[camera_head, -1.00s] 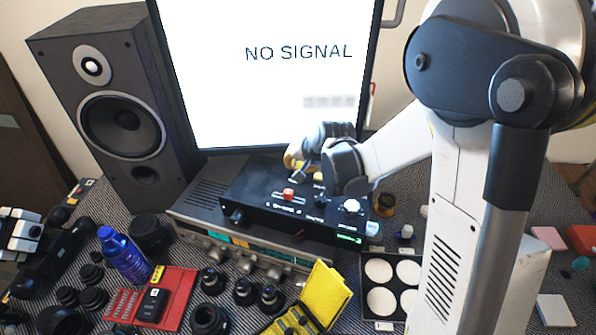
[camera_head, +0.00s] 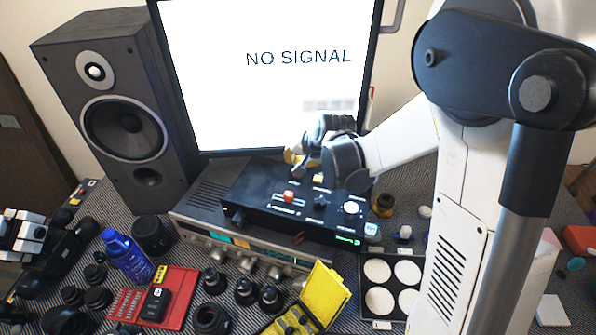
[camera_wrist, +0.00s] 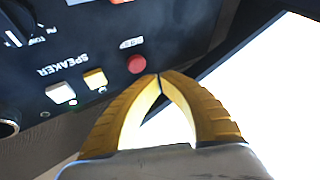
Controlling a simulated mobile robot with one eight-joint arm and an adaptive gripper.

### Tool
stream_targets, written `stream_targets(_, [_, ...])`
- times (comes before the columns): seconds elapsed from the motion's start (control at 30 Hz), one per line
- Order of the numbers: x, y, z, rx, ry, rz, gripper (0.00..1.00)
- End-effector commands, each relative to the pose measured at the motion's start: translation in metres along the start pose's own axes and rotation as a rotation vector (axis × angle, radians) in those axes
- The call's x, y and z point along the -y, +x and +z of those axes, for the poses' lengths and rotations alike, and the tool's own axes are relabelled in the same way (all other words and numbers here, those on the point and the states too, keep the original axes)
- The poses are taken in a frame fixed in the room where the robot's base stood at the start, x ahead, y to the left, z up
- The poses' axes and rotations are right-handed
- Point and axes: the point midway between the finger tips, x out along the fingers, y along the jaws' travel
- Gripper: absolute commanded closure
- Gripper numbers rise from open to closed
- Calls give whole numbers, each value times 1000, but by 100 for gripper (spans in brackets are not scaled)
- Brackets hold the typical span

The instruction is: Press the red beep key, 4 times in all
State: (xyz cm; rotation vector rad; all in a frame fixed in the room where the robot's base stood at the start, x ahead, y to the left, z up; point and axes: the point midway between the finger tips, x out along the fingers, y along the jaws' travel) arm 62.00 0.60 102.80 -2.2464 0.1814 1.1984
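The round red beep key (camera_wrist: 137,64) sits on the black control box (camera_wrist: 100,40), beside a yellow key (camera_wrist: 95,78) and a white key (camera_wrist: 60,92) marked SPEAKER. My gripper (camera_wrist: 159,77) has yellow fingers whose tips meet, with nothing held between them. In the wrist view the tips are right beside the red key, slightly below and right of it; I cannot tell whether they touch it. In the head view my gripper (camera_head: 298,168) is at the far edge of the black box (camera_head: 265,205), and the beep key cannot be made out there.
The box lies on a grey receiver (camera_head: 200,200) in front of a monitor (camera_head: 270,90) reading NO SIGNAL. A speaker (camera_head: 110,100) stands at left. An orange-red control (camera_head: 288,196) is on the box. Lenses, a blue bottle (camera_head: 127,256) and a yellow case (camera_head: 325,292) crowd the front.

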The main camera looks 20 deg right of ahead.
Motion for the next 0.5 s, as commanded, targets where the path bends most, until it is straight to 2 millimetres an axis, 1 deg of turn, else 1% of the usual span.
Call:
stream_targets(0.03, [4, -7, -4, 0, 0, 0, 100])
stream_targets(0.3, [15, -28, -15, 0, 0, 0, 100])
stream_targets(0.5, [16, -31, -16, 0, 0, 0, 100])
